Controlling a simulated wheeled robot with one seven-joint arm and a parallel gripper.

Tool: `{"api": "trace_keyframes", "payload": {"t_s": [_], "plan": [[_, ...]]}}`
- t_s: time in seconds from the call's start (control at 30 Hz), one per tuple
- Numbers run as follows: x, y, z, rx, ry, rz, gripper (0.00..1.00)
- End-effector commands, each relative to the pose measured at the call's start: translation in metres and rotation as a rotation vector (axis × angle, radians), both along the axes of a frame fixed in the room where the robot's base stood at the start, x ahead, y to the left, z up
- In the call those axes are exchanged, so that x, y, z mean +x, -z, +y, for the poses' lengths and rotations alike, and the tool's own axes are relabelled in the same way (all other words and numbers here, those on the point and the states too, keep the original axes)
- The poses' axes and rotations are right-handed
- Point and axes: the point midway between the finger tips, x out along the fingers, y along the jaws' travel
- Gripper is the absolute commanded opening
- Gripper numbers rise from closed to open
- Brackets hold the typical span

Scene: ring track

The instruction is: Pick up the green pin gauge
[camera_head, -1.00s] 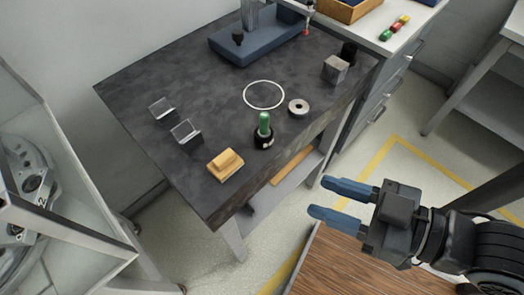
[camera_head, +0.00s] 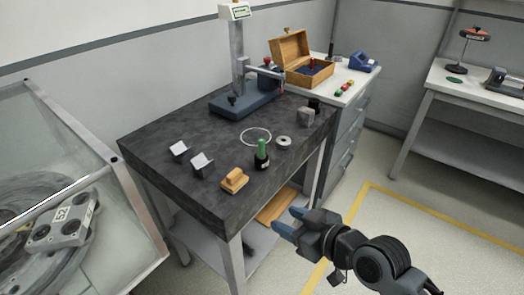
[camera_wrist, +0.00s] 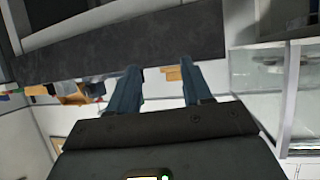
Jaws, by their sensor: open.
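The green pin gauge (camera_head: 262,146) stands upright on the dark table top (camera_head: 210,140), its lower part in a black base (camera_head: 261,161). It is near the table's front right edge. My gripper (camera_head: 284,222) is open and empty, in front of the table and well apart from the pin gauge. In the wrist view, the open fingers (camera_wrist: 155,85) point toward the table's edge. The pin gauge cannot be made out there.
A wooden block (camera_head: 234,181), a metal ring (camera_head: 283,141), a grey cube (camera_head: 306,117) and two V-shaped pieces (camera_head: 202,163) surround it on the table. A blue-based gauge stand (camera_head: 243,104) stands behind. An open wooden box (camera_head: 306,68) sits on the cabinet. The floor at right is clear.

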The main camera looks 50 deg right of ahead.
Motion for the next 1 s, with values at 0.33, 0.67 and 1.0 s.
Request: {"api": "trace_keyframes", "payload": {"t_s": [0.33,0.67,1.0], "plan": [[0.092,-0.055,-0.081,0.015,-0.105,-0.038,0.49],[0.117,-0.076,-0.101,0.01,-0.163,-0.057,0.49],[0.151,-0.061,-0.102,0.011,-0.162,-0.057,0.49]]}}
